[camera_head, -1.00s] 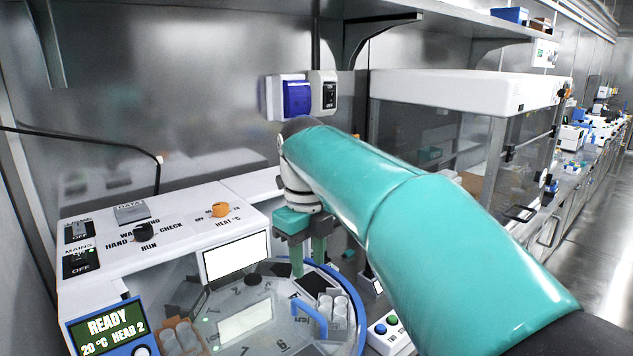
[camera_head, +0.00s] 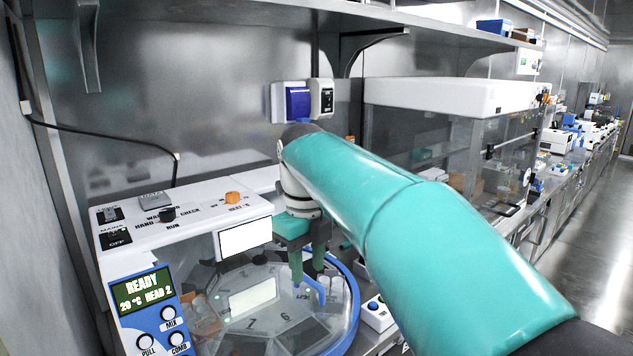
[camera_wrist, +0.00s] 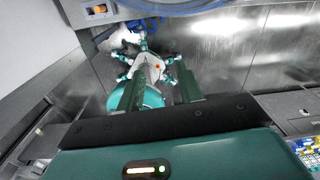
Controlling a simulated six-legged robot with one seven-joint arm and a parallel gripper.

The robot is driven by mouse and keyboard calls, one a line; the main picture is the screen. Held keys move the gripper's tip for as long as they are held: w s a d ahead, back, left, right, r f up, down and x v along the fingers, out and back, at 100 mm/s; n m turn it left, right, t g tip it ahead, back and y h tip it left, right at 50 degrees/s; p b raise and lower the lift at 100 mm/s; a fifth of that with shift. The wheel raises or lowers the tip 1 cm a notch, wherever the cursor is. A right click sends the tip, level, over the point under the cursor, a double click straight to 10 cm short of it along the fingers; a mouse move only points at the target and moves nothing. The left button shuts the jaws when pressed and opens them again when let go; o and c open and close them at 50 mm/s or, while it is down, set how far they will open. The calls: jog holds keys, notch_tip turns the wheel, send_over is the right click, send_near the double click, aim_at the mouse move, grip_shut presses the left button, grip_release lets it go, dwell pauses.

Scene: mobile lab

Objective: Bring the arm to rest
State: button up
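My arm reaches from the lower right over the machine, and my gripper (camera_head: 307,272) hangs fingers-down above the clear round lid (camera_head: 270,325). The two green fingers stand apart with nothing seen between them. In the head view their tips overlap the blue handle (camera_head: 317,291) on the lid; I cannot tell whether they touch it. The wrist view shows the two fingers (camera_wrist: 157,85) spread apart, with a clear gap. The lid is down over a numbered disc.
The white machine has a lit READY panel (camera_head: 147,290), knobs and an orange dial (camera_head: 233,197). A small button box (camera_head: 376,313) stands right of the lid. A clear-sided cabinet (camera_head: 450,97) stands behind my arm. A shelf (camera_head: 300,14) runs above. Open floor lies at the right.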

jog(key=s+d+f+n+t+y, duration=0.1)
jog(key=s+d+f+n+t, duration=0.2)
jog(key=s+d+n, duration=0.85)
jog(key=s+d+f+n+t, duration=0.2)
jog(key=s+d+f+n, duration=0.3)
jog(key=n, duration=1)
jog(key=s+f, duration=0.3)
jog(key=s, duration=0.1)
jog(key=shift+d+h, duration=0.4)
